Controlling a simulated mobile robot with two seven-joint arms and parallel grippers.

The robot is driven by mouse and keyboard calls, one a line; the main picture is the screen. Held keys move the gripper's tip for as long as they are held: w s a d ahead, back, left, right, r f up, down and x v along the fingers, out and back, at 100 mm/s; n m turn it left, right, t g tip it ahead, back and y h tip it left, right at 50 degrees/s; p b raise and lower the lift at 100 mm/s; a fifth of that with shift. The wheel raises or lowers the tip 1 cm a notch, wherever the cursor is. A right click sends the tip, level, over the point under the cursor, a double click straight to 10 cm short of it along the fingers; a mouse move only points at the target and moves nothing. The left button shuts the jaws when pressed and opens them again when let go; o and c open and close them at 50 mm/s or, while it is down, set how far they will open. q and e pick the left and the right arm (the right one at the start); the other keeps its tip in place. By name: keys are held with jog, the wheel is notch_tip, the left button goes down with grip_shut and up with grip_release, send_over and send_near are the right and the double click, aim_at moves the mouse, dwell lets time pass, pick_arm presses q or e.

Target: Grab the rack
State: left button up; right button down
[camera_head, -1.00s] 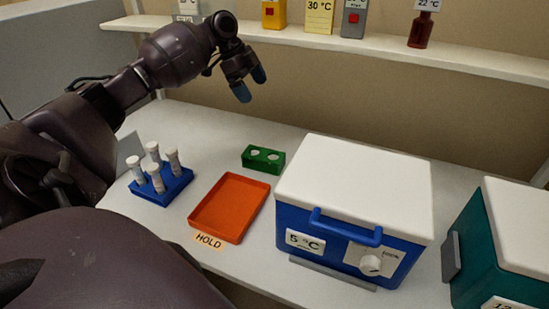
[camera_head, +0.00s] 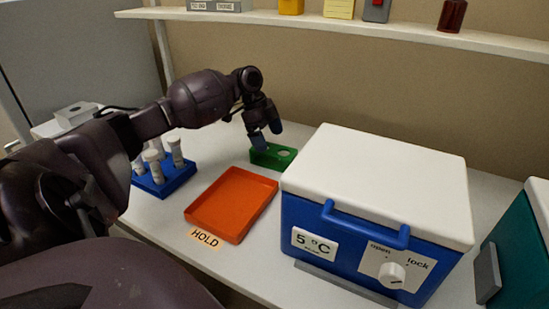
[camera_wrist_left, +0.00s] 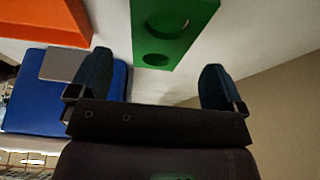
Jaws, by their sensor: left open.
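A small green rack (camera_head: 273,157) with round holes lies on the bench behind the orange tray. My left gripper (camera_head: 264,134) is open just above its left end. In the left wrist view the green rack (camera_wrist_left: 165,45) appears ahead of the two spread fingers (camera_wrist_left: 155,80), with nothing between them. A blue rack (camera_head: 168,183) holding several white-capped tubes (camera_head: 153,158) stands at the left of the tray, partly behind my left arm. My right gripper is not in view.
An orange tray (camera_head: 230,204) sits behind a HOLD label (camera_head: 205,238). A blue cooler box (camera_head: 345,245) with a white lid stands close to the right of the green rack. A shelf (camera_head: 350,29) runs along the back wall. A teal box (camera_head: 525,250) is at far right.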

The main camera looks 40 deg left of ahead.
aim_at(273, 149)
pick_arm(q)
jog(key=shift+b+x, duration=0.45)
jog(key=shift+x, duration=3)
jog(key=shift+a, duration=0.2)
jog(key=c, duration=1.1)
